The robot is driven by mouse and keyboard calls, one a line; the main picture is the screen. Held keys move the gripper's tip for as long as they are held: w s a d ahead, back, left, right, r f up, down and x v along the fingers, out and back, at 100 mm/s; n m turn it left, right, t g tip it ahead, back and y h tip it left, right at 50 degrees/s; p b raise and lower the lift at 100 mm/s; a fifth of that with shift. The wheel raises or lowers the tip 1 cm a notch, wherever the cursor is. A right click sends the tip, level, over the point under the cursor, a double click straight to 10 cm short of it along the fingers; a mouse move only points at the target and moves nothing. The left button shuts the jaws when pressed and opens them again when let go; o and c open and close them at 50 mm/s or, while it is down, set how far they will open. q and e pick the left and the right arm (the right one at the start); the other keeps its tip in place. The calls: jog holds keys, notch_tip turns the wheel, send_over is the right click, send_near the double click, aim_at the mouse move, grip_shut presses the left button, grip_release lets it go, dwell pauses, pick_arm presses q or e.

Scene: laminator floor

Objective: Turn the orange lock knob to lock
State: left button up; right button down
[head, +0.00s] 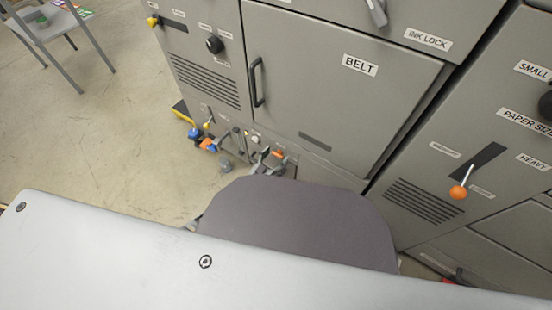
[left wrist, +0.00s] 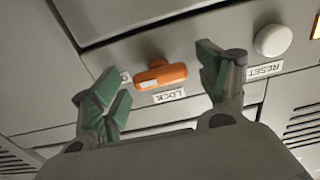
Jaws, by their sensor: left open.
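The orange lock knob (left wrist: 162,75) sits on the grey machine panel in the left wrist view, with its bar lying roughly across the picture and a pale mark at its left end. A LOCK label (left wrist: 169,96), upside down, is just below it. Another label at its left is mostly hidden by a finger. My left gripper (left wrist: 157,84) is open, with one green-padded finger on each side of the knob, apart from it. In the head view the knob (head: 277,154) shows small and partly hidden at my left gripper (head: 271,157), low on the machine front. My right gripper is not in view.
A white button (left wrist: 273,40) with a RESET label is right of the knob, near the right finger. The BELT door (head: 335,90) is above the panel. An orange-tipped lever (head: 458,192) is on the right cabinet. Open floor (head: 110,130) lies at left.

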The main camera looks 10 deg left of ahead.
pick_arm(q)
jog(key=shift+w, duration=0.2)
jog(key=c, duration=1)
jog(key=shift+c, duration=0.2)
jog(key=shift+d+n, duration=0.1)
jog(key=shift+n, duration=0.4)
jog(key=shift+n+b, duration=1.5)
jog(key=shift+n, duration=6.9)
